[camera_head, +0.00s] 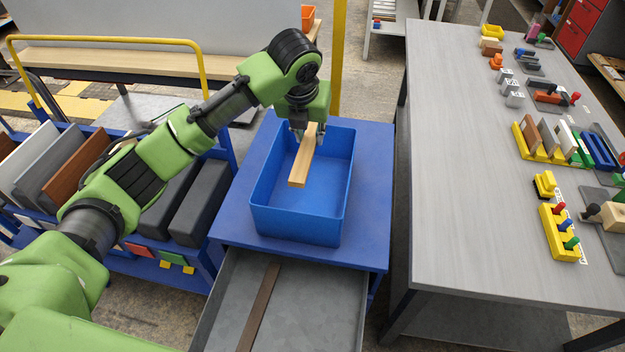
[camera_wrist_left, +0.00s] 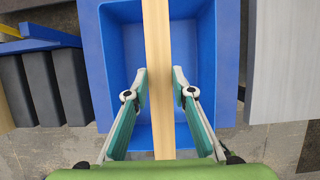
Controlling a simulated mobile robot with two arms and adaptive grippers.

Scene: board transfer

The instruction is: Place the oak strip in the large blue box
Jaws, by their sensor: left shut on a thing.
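The oak strip (camera_head: 301,168) is a light wooden bar held above the large blue box (camera_head: 296,226). My left gripper (camera_head: 302,131) is shut on the strip near its far end in the head view. In the left wrist view the strip (camera_wrist_left: 158,60) runs lengthwise between the fingers of my left gripper (camera_wrist_left: 160,88), with the blue box (camera_wrist_left: 96,60) below it. The box is open and looks empty where its floor shows. My right gripper is not in view.
The box stands on a blue table (camera_head: 372,190). In front is a grey metal tray (camera_head: 320,300) holding a dark brown strip (camera_head: 258,308). A grey workbench (camera_head: 460,180) with tools and blocks stands at right. A rack with upright boards (camera_head: 82,165) is at left.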

